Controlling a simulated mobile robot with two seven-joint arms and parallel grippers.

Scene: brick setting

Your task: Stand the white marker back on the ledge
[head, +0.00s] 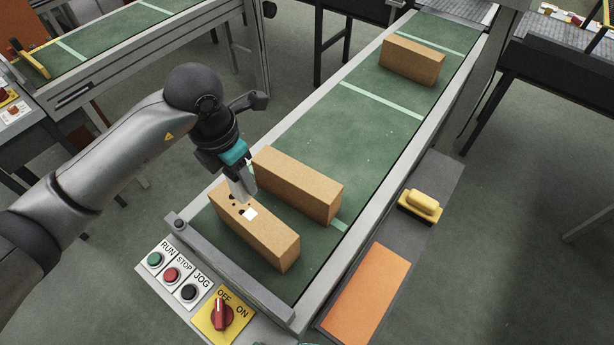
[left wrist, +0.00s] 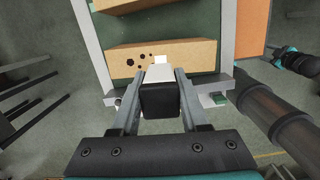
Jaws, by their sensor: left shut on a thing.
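My left gripper (head: 243,192) is shut on a white block-like thing with a black end, which I take for the white marker (left wrist: 158,74). In the left wrist view it sits between both fingers. The gripper is over the nearest brick (head: 262,232). Whether the marker touches that brick I cannot tell. The brick has dark spots and a white patch (head: 249,213) on top. The ledge may be the grey strip (head: 440,180) along the conveyor's right side. My right gripper (left wrist: 282,56) shows small at the right of the left wrist view; its jaws are unclear.
The green conveyor (head: 320,130) carries a second brick (head: 298,185) close behind the nearest one and a third (head: 412,61) far up. A yellow block (head: 420,205) and an orange panel (head: 367,295) lie on the grey strip. A button panel (head: 180,275) is at front left.

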